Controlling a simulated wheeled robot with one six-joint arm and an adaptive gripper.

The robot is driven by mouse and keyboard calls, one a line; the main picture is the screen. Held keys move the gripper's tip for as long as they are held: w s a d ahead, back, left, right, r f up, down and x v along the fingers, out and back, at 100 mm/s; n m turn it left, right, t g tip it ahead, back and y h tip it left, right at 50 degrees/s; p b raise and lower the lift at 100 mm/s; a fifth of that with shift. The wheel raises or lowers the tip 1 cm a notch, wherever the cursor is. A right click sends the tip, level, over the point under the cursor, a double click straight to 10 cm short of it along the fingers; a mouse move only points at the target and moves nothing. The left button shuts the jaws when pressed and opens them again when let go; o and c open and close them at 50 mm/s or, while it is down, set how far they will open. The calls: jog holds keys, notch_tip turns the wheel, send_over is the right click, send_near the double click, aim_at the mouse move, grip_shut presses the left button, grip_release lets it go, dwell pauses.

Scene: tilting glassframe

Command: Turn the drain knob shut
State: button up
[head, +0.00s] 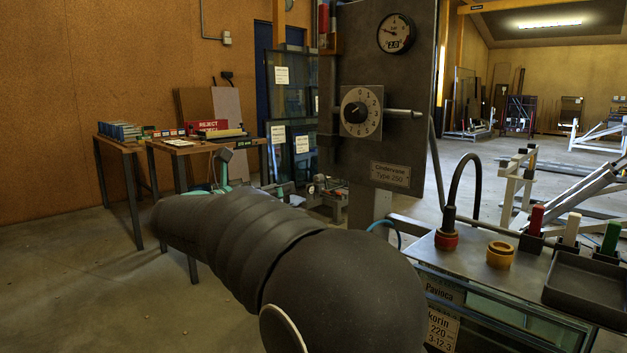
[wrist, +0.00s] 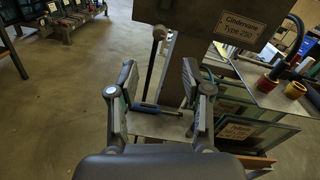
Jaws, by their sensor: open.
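A dark upright panel (head: 388,145) carries a round black knob (head: 355,112) on a pale numbered dial plate (head: 372,101). A metal rod (head: 405,113) sticks out to the right beside the dial. No label marks this knob as the drain knob. In the wrist view only the panel's lower part (wrist: 205,14) shows, and the dial is out of frame. My gripper (wrist: 159,78) is open and empty, below the panel's lower edge and apart from it. In the head view my own arm hides the gripper.
A ball-topped rod (wrist: 158,33) stands beyond my fingers, below the panel. A glass frame stand (head: 460,255) at right bears red and yellow fittings (head: 500,254), a hose and a black tray (head: 590,285). A round gauge (head: 396,33) sits above the dial. Open floor (head: 70,270) lies left.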

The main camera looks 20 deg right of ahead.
aim_at(316, 178)
jog(key=p+x, duration=0.1)
jog(key=x, duration=1.1)
grip_shut()
